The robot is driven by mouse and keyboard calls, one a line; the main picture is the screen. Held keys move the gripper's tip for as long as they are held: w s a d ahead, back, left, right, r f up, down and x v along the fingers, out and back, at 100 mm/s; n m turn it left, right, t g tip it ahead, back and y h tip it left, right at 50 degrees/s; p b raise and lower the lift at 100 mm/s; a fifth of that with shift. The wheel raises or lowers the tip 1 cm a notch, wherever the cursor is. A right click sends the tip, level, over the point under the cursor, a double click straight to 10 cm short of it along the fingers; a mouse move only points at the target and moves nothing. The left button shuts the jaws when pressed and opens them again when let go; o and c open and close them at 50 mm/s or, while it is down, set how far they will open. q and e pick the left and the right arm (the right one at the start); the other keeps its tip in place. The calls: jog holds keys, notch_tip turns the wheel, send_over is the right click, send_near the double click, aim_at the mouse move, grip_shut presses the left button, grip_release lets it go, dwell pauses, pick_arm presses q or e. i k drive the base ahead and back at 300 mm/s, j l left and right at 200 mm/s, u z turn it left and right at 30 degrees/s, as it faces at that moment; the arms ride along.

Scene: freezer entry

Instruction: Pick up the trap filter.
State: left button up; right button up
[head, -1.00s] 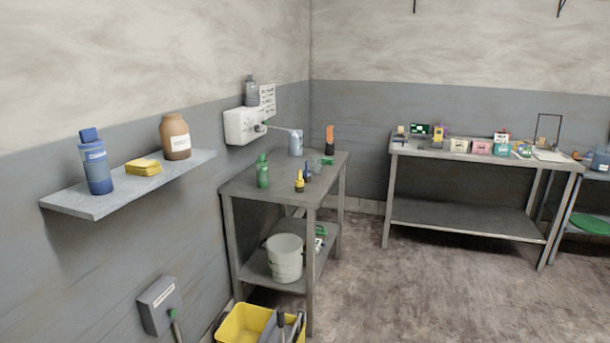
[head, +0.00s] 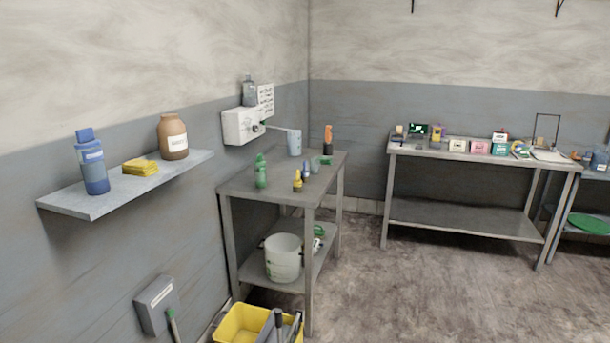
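I cannot pick out a trap filter for certain in the head view. Several small boxes and items, including a pink box (head: 480,147) and a white-and-cream box (head: 457,145), stand on the far metal table (head: 420,153). They are too small to identify. Neither of my grippers is in view.
A nearer metal table (head: 235,185) holds bottles, with a white bucket (head: 283,262) on its lower shelf. A yellow mop bucket (head: 238,322) stands in front. A wall shelf (head: 110,198) is at left. The floor (head: 420,295) at right is clear.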

aim_at(304, 173)
jog(key=i+l+z, duration=0.4)
jog(key=i, duration=0.15)
jog(key=i+z, duration=0.4)
jog(key=i, duration=0.2)
jog(key=i+l+u, duration=0.1)
jog(key=i, duration=0.5)
jog(key=i+l, duration=0.1)
jog(key=i, duration=0.55)
jog(key=i+l+u, duration=0.15)
jog(key=i, duration=0.45)
